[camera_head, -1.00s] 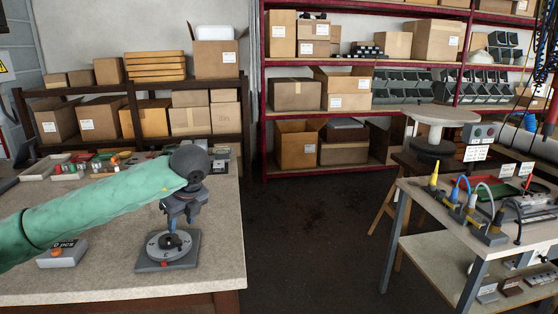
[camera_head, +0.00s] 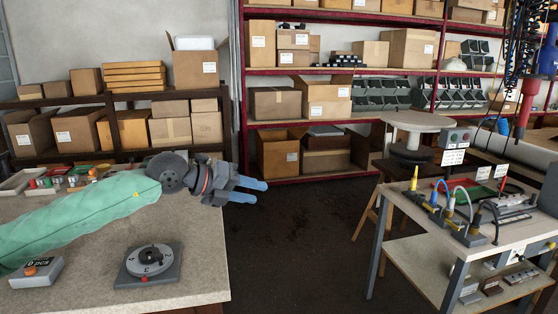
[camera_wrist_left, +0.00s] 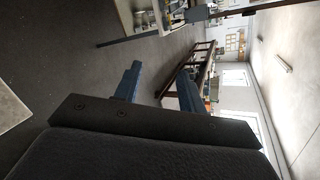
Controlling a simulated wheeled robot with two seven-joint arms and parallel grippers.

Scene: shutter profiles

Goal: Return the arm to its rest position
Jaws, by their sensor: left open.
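My left arm (camera_head: 85,215), in a green sleeve, comes in from the left over the left workbench. My left gripper (camera_head: 262,192) is open and empty, with its blue fingers pointing right past the bench's right edge. In the left wrist view the two fingers (camera_wrist_left: 158,88) are apart with nothing between them. A grey device with a round dial (camera_head: 150,262) sits on the bench below and in front of the arm, apart from the gripper. My right gripper is not in view.
The left workbench (camera_head: 205,275) also holds a counter box (camera_head: 36,272) and a tray of small parts (camera_head: 18,182). A right-hand table (camera_head: 400,205) carries cables and fixtures. Shelves with boxes (camera_head: 330,98) stand behind. The floor (camera_head: 300,240) between the benches is clear.

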